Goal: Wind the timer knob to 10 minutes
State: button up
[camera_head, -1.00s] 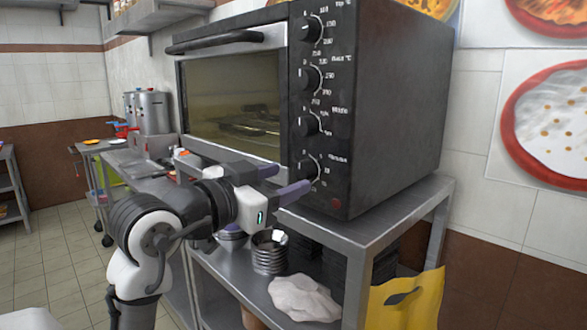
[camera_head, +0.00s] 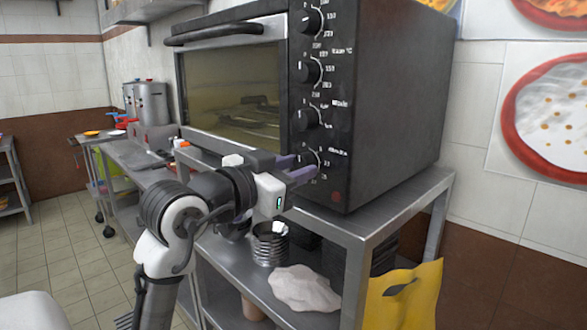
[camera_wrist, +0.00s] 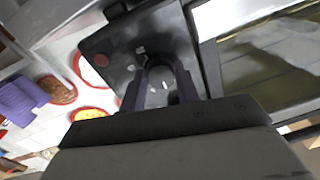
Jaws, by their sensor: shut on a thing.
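The black oven (camera_head: 395,100) stands on a steel table, with several knobs in a column on its front panel. The timer knob (camera_head: 308,157) is the lowest one, beside a printed scale. My gripper (camera_head: 301,168) is at this knob, its purple-grey fingers closed in on it from both sides. In the wrist view my gripper (camera_wrist: 162,85) has the round timer knob (camera_wrist: 158,88) between its fingertips. The fingers hide much of the knob, and I cannot read its pointer or setting.
The oven's glass door (camera_head: 235,95) with its long handle (camera_head: 213,35) is shut, left of the panel. A yellow bag (camera_head: 405,297) hangs at the table's right.

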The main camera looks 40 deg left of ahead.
jog(key=shift+f+m+b, duration=0.1)
jog(key=shift+m+b, duration=0.2)
jog(key=m+b, duration=0.6)
jog(key=m, duration=0.2)
jog(key=shift+a, duration=0.1)
jog(key=m+b, duration=0.1)
jog(key=m, duration=0.2)
jog(key=shift+m+t+h+b, duration=0.3)
jog(key=shift+m, duration=0.1)
jog(key=shift+a+m+b, duration=0.1)
jog(key=shift+m+b, duration=0.55)
jog(key=shift+m, duration=1.45)
jog(key=o, duration=1)
jog(key=shift+c, duration=0.2)
